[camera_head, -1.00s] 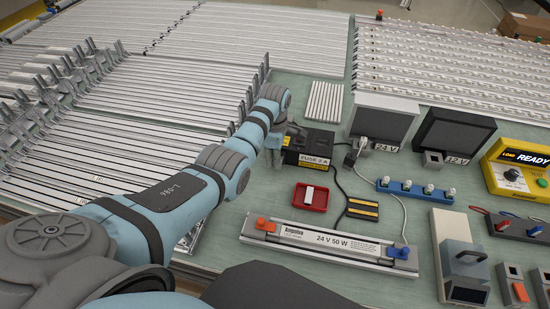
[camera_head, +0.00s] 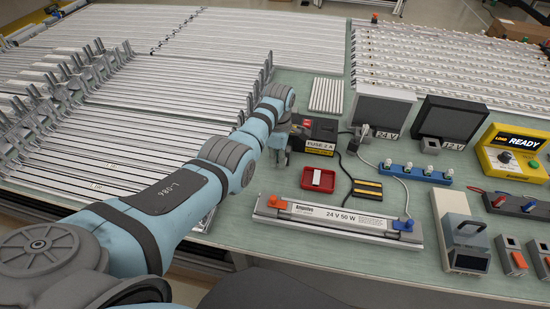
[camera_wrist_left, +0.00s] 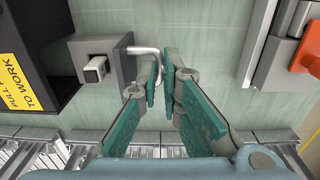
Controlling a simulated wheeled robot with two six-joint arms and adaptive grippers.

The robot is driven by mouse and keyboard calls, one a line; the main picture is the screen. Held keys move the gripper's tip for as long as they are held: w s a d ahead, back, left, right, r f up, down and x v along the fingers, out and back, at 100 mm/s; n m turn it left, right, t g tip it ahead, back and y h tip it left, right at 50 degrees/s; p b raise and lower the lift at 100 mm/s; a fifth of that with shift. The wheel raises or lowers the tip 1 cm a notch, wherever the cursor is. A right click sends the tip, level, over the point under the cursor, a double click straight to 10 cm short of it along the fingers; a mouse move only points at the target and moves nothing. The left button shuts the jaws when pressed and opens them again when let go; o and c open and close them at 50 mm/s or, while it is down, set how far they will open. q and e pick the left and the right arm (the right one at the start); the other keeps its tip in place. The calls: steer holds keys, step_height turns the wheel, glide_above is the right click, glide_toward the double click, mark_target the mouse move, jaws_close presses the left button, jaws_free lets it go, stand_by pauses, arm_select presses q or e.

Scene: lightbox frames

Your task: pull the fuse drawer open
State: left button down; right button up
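The black fuse box (camera_head: 321,146) with a "FUSE 2 A" label stands mid-bench in the head view. In the left wrist view its dark side (camera_wrist_left: 32,62) with a yellow label is at the left. A grey drawer front (camera_wrist_left: 97,62) with a white square piece juts from it and bears a pale U-shaped handle (camera_wrist_left: 143,50). My left gripper (camera_wrist_left: 161,75) is at the handle, its teal fingers partly apart. The handle's outer bar runs between the fingertips, partly hidden by the left-hand finger; I see a gap beside the right-hand finger. In the head view my left gripper (camera_head: 279,157) is beside the box's left side. My right gripper is not in view.
A red tray (camera_head: 318,180), a yellow-black block (camera_head: 367,190) and a long 24 V lamp frame (camera_head: 335,219) lie in front of the box. Cables run to its right. Metal rail stacks (camera_head: 130,135) fill the left. Bare green bench shows around the tray.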

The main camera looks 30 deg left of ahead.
arm_select(q)
steer(key=c, duration=2.2)
jaws_free()
steer(key=shift+s+r, duration=0.4)
steer(key=shift+s, duration=0.2)
steer(key=shift+o, duration=1)
steer(key=shift+w+a+f, duration=0.1)
steer(key=shift+w+f, duration=0.05)
steer(key=shift+w, duration=0.05)
steer(key=w, duration=0.1)
steer(key=w+f, duration=0.1)
steer(key=shift+w+f, duration=0.25)
steer(key=shift+w, duration=0.15)
steer(key=shift+s+r, duration=0.3)
steer(key=shift+s, duration=0.05)
steer(key=shift+s+r, duration=0.2)
steer(key=shift+s, duration=0.15)
steer(key=shift+w+r, duration=0.1)
steer(key=shift+w, duration=0.05)
step_height(320, 180, up, 7)
steer(key=shift+s+r, duration=0.2)
steer(key=shift+s, duration=0.05)
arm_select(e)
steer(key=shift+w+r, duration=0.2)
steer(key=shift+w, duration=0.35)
